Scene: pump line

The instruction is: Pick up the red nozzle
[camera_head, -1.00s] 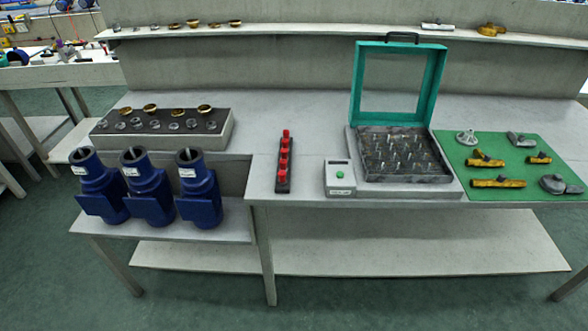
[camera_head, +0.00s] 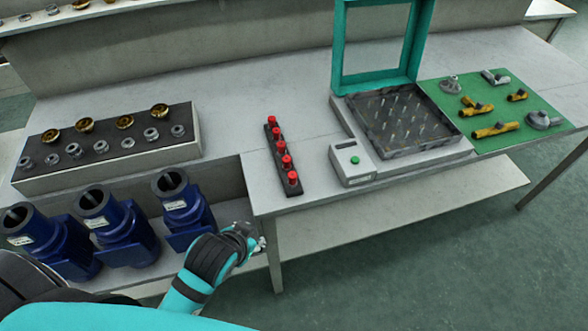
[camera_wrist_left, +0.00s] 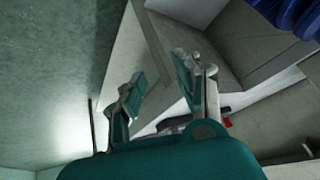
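Several red nozzles (camera_head: 285,161) stand upright in a row on a narrow black rack (camera_head: 273,142) on the grey table. My left gripper (camera_head: 261,243) is in front of the table's front edge, nearer to me than the rack and apart from it. In the left wrist view the two fingers of my left gripper (camera_wrist_left: 158,88) are spread with nothing between them. A small red patch (camera_wrist_left: 227,122) shows behind the right finger there; I cannot tell which nozzle it is. My right gripper is not in view.
Blue pump housings (camera_head: 187,206) stand on a lower shelf to the left. A grey control box (camera_head: 352,163) with a green button is right of the rack, beside a pin tray with a raised teal-framed lid (camera_head: 338,55). A block with metal rings (camera_head: 195,150) is at left.

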